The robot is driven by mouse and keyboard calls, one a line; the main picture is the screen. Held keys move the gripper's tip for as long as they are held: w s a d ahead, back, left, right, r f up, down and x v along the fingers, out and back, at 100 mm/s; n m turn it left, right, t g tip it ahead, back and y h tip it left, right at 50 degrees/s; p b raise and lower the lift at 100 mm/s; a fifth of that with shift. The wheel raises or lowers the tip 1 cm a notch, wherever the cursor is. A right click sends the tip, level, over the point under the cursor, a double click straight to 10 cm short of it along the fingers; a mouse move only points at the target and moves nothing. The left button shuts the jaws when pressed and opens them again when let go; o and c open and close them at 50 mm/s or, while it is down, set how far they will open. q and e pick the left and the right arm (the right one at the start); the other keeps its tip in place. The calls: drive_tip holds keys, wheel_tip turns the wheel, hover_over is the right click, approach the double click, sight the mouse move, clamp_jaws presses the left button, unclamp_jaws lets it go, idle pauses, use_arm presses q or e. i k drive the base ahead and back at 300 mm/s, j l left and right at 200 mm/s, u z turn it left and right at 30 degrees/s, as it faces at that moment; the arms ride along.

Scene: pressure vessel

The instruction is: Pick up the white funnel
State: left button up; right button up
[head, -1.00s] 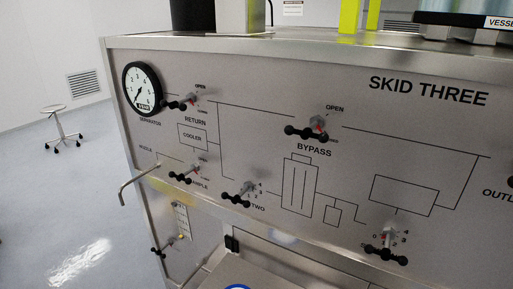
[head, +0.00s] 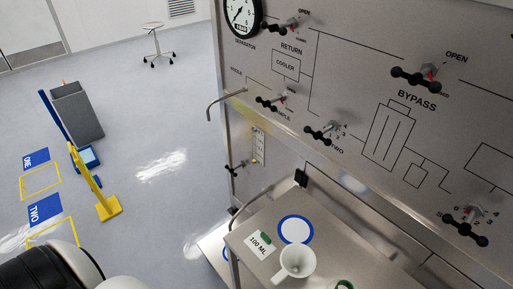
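The white funnel (head: 296,262) is at the bottom of the head view, on a small steel table (head: 250,218) in front of the panel. It looks like a white cone with an open mouth and a narrow part toward the lower left; what it rests on cannot be told. A blue-ringed white disc (head: 295,229) lies just behind it. A card reading 100 ML (head: 261,243) with a green item on it lies to its left. A white and black part of my own body shows at the bottom left. Neither of my grippers is in view.
The steel panel (head: 350,60) with black-handled valves and a gauge (head: 242,14) rises behind the table. A bent pipe (head: 222,100) sticks out on its left. A green ring (head: 344,285) is at the bottom edge. Open floor (head: 150,110) lies left, with a grey bin (head: 76,114) and yellow stand (head: 98,190).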

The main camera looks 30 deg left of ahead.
sight(299, 255)
drive_tip(key=z, duration=0.9)
drive_tip(key=u, duration=1.35)
drive_tip(key=k+j+z, duration=0.5)
drive_tip(key=k+j, duration=0.15)
